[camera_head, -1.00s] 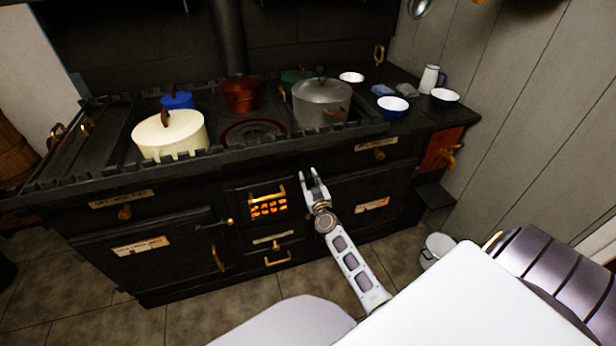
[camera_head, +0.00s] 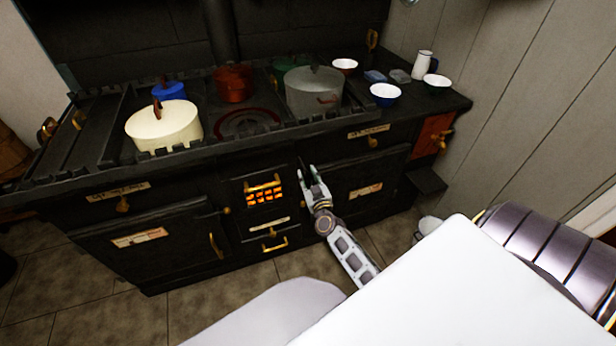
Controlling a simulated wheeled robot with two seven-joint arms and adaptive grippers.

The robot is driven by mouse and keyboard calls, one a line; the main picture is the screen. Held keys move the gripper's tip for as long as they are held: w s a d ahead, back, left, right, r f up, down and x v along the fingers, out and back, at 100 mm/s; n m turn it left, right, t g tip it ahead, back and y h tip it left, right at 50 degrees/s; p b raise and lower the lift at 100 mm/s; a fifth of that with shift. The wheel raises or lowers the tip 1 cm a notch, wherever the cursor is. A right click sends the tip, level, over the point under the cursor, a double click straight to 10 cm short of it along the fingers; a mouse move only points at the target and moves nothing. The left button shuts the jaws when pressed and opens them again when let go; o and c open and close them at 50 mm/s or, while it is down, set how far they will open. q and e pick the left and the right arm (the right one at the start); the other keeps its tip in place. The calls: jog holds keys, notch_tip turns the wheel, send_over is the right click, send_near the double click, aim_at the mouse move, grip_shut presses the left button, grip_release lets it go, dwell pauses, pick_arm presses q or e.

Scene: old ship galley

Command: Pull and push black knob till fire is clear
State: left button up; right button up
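The fire grate (camera_head: 265,194) is in the middle of the black stove's front, with orange glow and dark bars across it. My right gripper (camera_head: 307,174) is just to the right of the grate, in front of the stove. Its two fingers point up and are parted by a small gap. I see no object clearly held between them. I cannot make out a black knob against the black stove; it may be hidden behind the gripper or lost in the dark. My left gripper is not in view.
The stove top holds a cream pot (camera_head: 163,128), a grey pot (camera_head: 313,95), a red pot (camera_head: 234,88) and several bowls. A brass handle (camera_head: 275,245) is below the grate. A wooden wall (camera_head: 510,110) stands at right. Floor is clear in front at left.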

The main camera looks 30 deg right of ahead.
jog(key=o, duration=0.3)
jog(key=v, duration=1.2)
dwell(0.8)
